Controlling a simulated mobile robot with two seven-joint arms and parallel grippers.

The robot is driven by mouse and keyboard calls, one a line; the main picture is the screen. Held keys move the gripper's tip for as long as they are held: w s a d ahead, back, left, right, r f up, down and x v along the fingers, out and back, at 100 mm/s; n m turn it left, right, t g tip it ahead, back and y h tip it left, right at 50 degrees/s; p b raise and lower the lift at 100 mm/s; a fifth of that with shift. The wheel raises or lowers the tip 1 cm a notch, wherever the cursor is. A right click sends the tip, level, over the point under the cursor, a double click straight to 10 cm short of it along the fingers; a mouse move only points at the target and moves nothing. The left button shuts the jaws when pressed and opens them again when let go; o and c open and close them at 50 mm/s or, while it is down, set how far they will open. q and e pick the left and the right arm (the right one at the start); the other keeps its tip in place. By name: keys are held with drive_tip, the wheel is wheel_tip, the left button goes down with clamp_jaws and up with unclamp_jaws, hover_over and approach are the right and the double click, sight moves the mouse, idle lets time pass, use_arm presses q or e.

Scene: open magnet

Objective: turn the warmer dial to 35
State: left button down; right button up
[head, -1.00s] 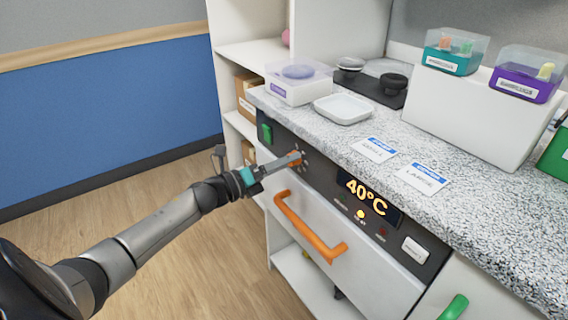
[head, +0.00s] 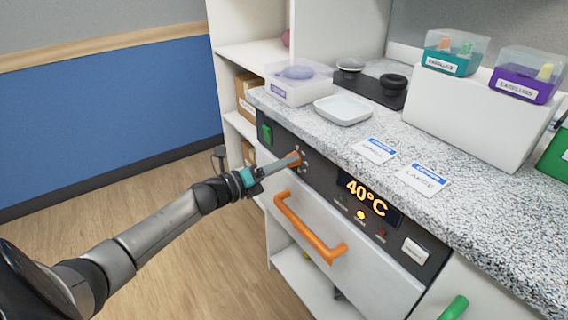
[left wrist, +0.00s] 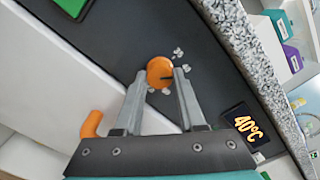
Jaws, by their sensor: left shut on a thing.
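The warmer dial (left wrist: 159,70) is a round orange knob with a dark pointer mark, on the dark control panel (head: 320,176). Small pale marks surround it in the left wrist view. My left gripper (head: 294,160) is shut on the dial, with its fingers on either side of the knob; the fingers also show in the left wrist view (left wrist: 160,86). In the head view the fingers hide most of the dial. The display (head: 367,199) reads 40°C, and it also shows in the left wrist view (left wrist: 246,125). My right gripper is not in view.
Below the panel is a white drawer with an orange handle (head: 308,228). A green switch (head: 266,134) is left of the dial. A yellow light (head: 361,215) glows under the display. The speckled counter (head: 430,150) above holds a white tray (head: 343,110), cards and boxes.

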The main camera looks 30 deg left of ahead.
use_arm(q)
drive_tip(key=shift+n+p, duration=2.3)
drive_tip(key=shift+n, duration=1.7)
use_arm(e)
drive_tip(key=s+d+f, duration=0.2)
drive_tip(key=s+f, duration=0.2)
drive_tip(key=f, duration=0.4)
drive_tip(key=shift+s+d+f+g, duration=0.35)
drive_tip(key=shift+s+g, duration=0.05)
use_arm(q)
drive_tip(key=c, duration=0.5)
unclamp_jaws()
